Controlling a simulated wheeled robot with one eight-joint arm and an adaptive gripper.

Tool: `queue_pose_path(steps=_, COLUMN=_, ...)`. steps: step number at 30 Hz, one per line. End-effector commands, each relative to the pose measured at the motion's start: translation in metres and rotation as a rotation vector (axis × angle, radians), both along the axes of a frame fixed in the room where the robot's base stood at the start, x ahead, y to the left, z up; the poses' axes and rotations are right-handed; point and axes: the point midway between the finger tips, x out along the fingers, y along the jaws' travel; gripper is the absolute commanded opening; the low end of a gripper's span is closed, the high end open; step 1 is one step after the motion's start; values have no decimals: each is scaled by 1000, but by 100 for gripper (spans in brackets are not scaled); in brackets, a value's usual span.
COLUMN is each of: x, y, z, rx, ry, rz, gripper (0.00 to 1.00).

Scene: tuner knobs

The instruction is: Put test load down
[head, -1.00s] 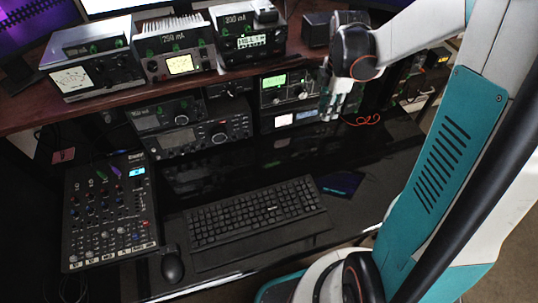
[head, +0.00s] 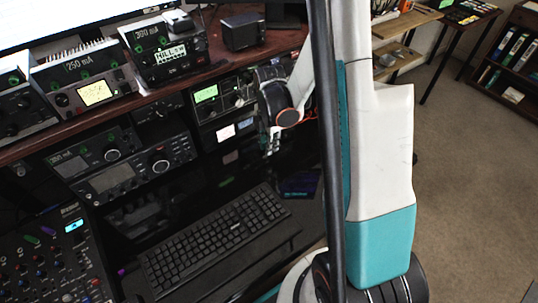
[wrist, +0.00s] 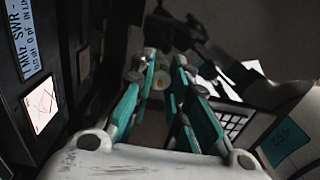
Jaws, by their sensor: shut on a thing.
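My gripper (head: 272,140) hangs in front of the lower radios at the right end of the desk in the head view. In the wrist view its teal fingers (wrist: 163,68) converge and are shut on a small, pale, metallic-looking piece, the likely test load (wrist: 163,80). Most of this piece is hidden by the fingers and it is dim. In the head view I cannot make it out between the fingers.
A lit meter screen (wrist: 40,105) stands close on the left in the wrist view. Radios (head: 208,98) sit under the shelf, and a speaker (head: 243,31) stands on it. A keyboard (head: 215,240) lies on the dark desk. Open floor (head: 455,170) is at right.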

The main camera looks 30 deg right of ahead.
Motion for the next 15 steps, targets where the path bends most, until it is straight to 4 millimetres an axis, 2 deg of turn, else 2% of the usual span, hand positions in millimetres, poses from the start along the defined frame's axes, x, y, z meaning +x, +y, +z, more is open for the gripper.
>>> queue_pose_path(steps=5, x=0, y=0, z=-14, rx=0, ry=0, rz=0, gripper=0)
queue_pose_path(steps=10, x=0, y=0, z=-40, rx=0, ry=0, rz=0, gripper=0)
queue_pose_path(steps=15, x=0, y=0, z=-44, rx=0, ry=0, rz=0, gripper=0)
